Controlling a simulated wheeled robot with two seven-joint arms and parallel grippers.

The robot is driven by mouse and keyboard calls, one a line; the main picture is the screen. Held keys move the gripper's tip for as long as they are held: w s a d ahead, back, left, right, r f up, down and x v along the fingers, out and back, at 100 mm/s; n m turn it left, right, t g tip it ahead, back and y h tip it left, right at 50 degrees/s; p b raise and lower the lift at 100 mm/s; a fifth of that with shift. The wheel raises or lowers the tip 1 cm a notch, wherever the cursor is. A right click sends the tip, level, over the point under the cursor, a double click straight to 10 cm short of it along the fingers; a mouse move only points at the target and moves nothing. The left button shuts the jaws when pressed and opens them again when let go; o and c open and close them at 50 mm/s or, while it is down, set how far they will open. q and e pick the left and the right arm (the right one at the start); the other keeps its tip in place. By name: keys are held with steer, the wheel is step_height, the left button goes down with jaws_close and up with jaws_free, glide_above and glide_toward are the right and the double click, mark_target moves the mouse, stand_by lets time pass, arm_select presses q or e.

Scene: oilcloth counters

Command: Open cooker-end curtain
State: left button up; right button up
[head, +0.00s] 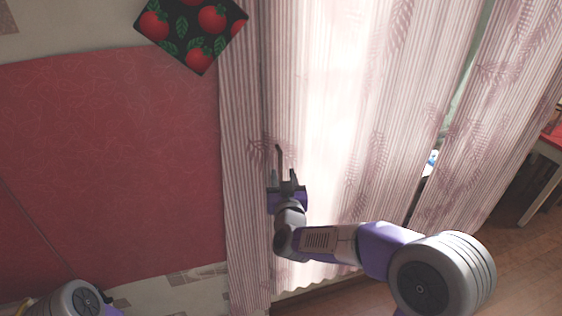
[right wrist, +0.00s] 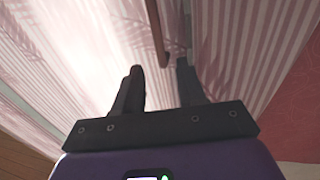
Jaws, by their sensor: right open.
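Pale pink striped curtains with a leaf pattern hang in front of me in the head view. A narrow strip of curtain (head: 243,110) hangs at the left beside a wide bright panel (head: 350,110), with a dark fold line between them. Another panel (head: 490,110) hangs to the right, past a narrow gap. My right gripper (head: 283,173) is open near the wide panel's left edge. My left gripper is out of view.
A red wall panel (head: 110,170) fills the left side. A dark cloth with red tomatoes (head: 205,30) hangs above it. A red-topped table (head: 548,145) stands at the far right over wooden floor (head: 515,260). My left arm shows at the lower left corner.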

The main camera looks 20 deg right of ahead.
mark_target(281, 163)
steer(key=w, duration=0.4)
steer(key=w+d, duration=0.1)
steer(key=w, duration=0.1)
steer(key=shift+w+f, duration=0.2)
steer(key=shift+w, duration=0.1)
jaws_close()
